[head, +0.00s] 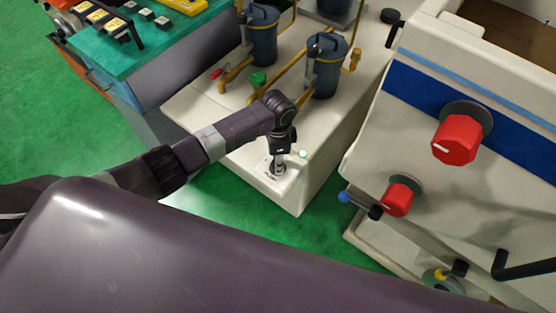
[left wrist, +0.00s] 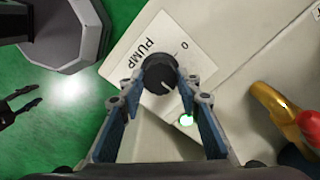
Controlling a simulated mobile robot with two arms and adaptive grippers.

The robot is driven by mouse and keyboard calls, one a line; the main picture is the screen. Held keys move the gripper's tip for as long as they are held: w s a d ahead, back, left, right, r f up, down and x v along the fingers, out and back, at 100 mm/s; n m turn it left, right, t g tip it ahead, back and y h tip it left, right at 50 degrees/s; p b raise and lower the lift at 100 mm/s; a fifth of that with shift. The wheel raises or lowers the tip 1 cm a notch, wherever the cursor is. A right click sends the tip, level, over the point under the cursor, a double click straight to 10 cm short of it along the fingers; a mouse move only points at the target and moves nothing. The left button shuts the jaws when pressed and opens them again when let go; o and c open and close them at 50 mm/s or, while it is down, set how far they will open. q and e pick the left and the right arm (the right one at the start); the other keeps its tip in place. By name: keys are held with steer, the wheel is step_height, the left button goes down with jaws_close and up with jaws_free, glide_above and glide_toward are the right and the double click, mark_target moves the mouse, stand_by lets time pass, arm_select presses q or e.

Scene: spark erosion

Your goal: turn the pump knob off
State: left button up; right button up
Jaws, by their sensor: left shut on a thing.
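The black pump knob (left wrist: 160,73) sits on a white plate (left wrist: 142,42) marked PUMP and 0. Its white pointer line faces the lower right in the left wrist view, away from the 0. My left gripper (left wrist: 161,78) is shut on the knob, with a finger at each side. In the head view my left gripper (head: 279,163) reaches down to the plate at the front corner of the pale cabinet. A dark two-fingered shape at the left edge of the left wrist view looks like my right gripper (left wrist: 22,103), its fingers apart and empty.
A small green lamp (left wrist: 186,120) glows beside the plate. Blue-grey canisters (head: 326,66) with yellow pipes and a green valve (head: 257,78) stand behind on the cabinet. A white machine with a large red knob (head: 457,139) is at right. Green floor lies in front.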

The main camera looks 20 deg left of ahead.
arm_select(q)
steer(key=shift+c, duration=0.9)
steer(key=shift+r, duration=0.1)
steer(key=n+p, duration=0.3)
steer(key=shift+r+n, duration=0.15)
steer(key=shift+n, duration=0.15)
steer(key=n+p, duration=0.3)
steer(key=n, duration=0.1)
steer(key=n+p, duration=0.2)
steer(key=n, duration=0.3)
steer(key=shift+n, duration=0.4)
steer(key=shift+w+a+n+p, duration=0.1)
steer(key=shift+n+p, duration=0.8)
steer(key=shift+n, duration=1.3)
